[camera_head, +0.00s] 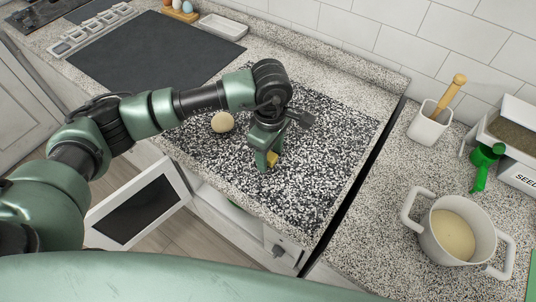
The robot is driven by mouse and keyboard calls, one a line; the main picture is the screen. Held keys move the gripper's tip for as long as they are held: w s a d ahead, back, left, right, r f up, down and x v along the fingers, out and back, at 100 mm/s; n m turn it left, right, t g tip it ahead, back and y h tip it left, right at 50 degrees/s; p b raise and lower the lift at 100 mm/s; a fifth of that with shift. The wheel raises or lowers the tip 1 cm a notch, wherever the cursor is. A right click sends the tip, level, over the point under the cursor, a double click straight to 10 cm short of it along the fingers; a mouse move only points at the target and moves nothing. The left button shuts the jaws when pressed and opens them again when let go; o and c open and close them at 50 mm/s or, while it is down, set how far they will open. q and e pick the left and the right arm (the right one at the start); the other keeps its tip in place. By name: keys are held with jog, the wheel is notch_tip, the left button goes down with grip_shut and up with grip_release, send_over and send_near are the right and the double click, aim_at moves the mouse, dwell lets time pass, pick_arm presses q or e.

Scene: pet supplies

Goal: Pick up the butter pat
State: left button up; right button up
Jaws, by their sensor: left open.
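A small yellow block, which looks like the butter pat (272,160), lies on the black-and-white speckled counter surface near the middle of the view. My left gripper (266,163) is right at it, pointing down, with its green fingers close around or beside it. The fingers hide part of the pat. The left gripper is open, and I cannot tell whether a finger touches the pat. My right gripper is not in view.
A round beige ball (222,122) lies left of the gripper. Free counter lies in front of the pat.

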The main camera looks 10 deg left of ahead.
pick_arm(q)
grip_shut()
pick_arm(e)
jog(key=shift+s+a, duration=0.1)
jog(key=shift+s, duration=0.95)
pick_arm(q)
jog(key=shift+r, duration=0.1)
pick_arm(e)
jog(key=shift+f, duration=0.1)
